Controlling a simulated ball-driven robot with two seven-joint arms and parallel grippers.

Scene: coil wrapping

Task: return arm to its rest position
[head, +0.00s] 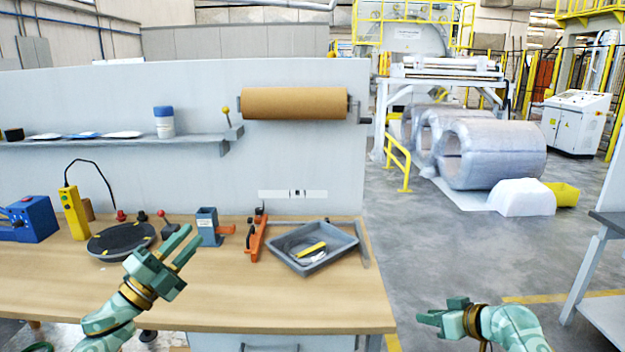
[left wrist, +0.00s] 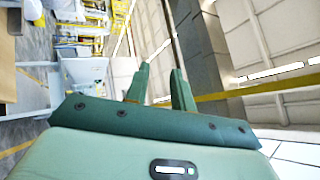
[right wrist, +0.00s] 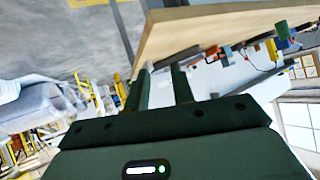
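My left gripper (head: 190,237) is pale green and hangs over the front left of the wooden workbench (head: 330,290), fingers pointing up and away. Its fingers stand apart with nothing between them, as the left wrist view shows too (left wrist: 160,80). My right gripper (head: 429,314) is low at the right, beyond the bench's right edge and over the floor. Its two fingers are apart and empty in the right wrist view (right wrist: 160,80). Neither gripper visibly touches anything.
On the bench are a grey tray (head: 284,262) with a yellow-handled item, an orange clamp (head: 255,238), a dark round plate (head: 108,243) and a blue device (head: 30,217). A brown roll (head: 295,103) hangs on the back panel. Wrapped coils (head: 490,155) stand behind. A grey table (head: 608,222) stands far right.

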